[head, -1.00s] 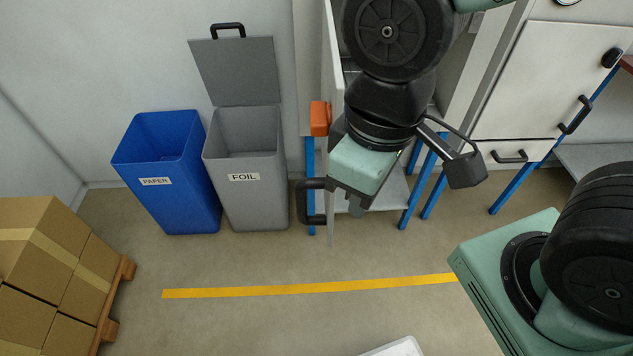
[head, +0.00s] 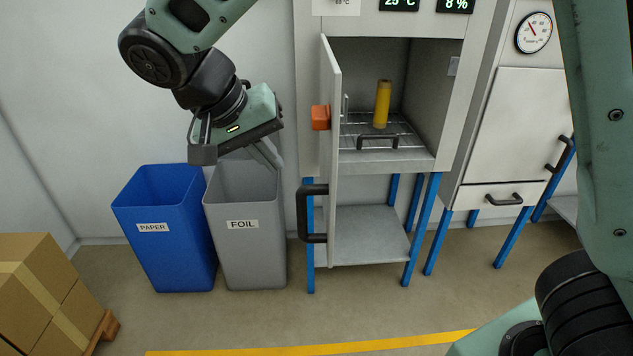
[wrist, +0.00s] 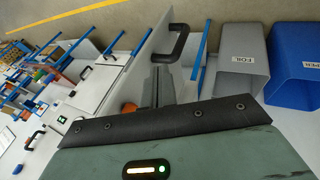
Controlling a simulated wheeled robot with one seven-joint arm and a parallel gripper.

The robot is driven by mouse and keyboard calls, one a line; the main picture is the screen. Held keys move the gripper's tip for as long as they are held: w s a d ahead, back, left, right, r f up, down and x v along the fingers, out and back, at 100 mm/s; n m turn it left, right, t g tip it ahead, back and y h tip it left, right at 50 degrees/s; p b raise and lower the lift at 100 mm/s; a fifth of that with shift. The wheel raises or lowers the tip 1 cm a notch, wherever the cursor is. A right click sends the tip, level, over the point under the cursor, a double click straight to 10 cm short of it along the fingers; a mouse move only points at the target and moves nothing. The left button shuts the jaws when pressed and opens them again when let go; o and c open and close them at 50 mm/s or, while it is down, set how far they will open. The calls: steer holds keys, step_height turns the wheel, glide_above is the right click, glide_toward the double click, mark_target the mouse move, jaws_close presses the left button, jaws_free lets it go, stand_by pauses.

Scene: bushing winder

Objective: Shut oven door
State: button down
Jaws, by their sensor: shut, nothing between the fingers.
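The oven (head: 450,90) stands open in the head view. Inside, a yellow cylinder (head: 383,104) stands upright on a wire rack (head: 350,130). My gripper (head: 268,154) is shut and empty, left of the door and apart from it, in front of the grey bin. In the wrist view my closed fingers (wrist: 157,88) show near the door handle (wrist: 181,42).
A grey FOIL bin (head: 245,255) and a blue PAPER bin (head: 165,245) stand left of the oven. Stacked cartons (head: 40,295) are at lower left. A white cabinet (head: 515,125) with a dial stands at right. Floor in front of the oven is clear.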

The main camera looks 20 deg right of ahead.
steer(key=w+r+m+h, duration=0.1)
steer(key=w+m, duration=0.1)
steer(key=p, duration=0.3)
glide_toward(330, 184)
steer(key=s+x, duration=0.1)
steer(key=x, duration=0.3)
steer(key=shift+w+d+f+t, duration=0.2)
steer(key=shift+w+f+t, duration=0.25)
steer(key=shift+w, duration=0.15)
